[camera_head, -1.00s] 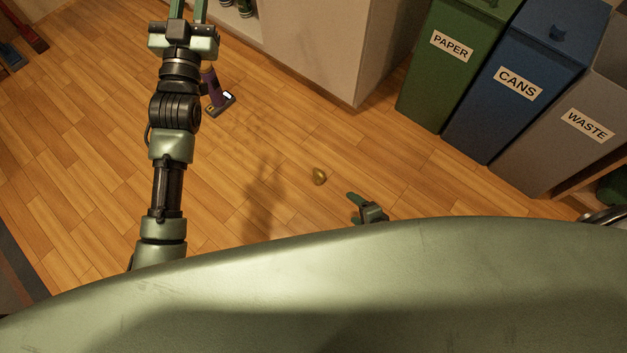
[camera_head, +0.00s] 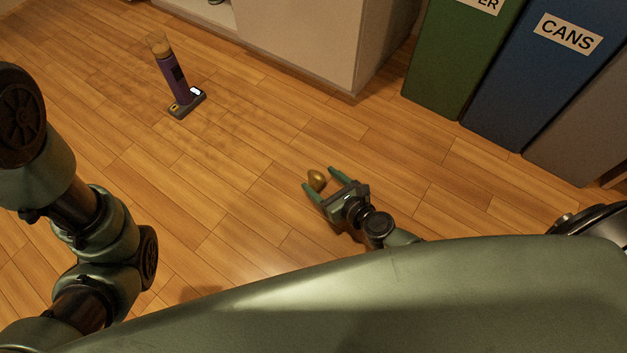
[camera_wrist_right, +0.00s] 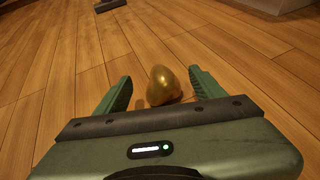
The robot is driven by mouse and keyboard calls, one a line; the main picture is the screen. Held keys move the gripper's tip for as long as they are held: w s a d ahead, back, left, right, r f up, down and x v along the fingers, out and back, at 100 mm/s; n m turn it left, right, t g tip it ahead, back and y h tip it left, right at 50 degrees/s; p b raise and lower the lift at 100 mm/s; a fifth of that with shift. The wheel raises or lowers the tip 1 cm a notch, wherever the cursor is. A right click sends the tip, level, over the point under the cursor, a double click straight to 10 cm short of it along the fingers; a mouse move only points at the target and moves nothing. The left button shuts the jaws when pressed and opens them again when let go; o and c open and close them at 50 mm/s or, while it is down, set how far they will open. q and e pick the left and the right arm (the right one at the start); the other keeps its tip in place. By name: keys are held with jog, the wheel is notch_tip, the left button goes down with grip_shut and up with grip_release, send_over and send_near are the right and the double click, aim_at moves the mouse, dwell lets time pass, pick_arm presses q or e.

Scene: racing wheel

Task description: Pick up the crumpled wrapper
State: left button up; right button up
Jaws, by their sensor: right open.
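The crumpled wrapper (camera_head: 317,180) is a small gold-brown lump on the wooden floor. It also shows in the right wrist view (camera_wrist_right: 163,85), close ahead. My right gripper (camera_head: 322,178) is open, with one green finger on either side of the wrapper. In the right wrist view the right gripper (camera_wrist_right: 160,88) has the wrapper between its fingers, with a gap visible on both sides. My left arm comes in at the left of the head view, but its gripper is out of the picture.
A purple upright device (camera_head: 172,75) on a dark base stands on the floor at the upper left. A pale cabinet (camera_head: 300,40), a green bin (camera_head: 455,60) and a blue bin (camera_head: 545,75) labelled CANS stand at the back. The floor around the wrapper is clear.

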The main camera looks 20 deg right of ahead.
aim_at(309, 171)
jog(key=b+x, duration=0.1)
jog(key=x, duration=0.5)
jog(key=shift+w+a+b, duration=0.2)
jog(key=shift+w+b, duration=0.05)
jog(key=shift+b, duration=0.1)
jog(key=shift+c, duration=0.3)
jog(key=c, duration=1.3)
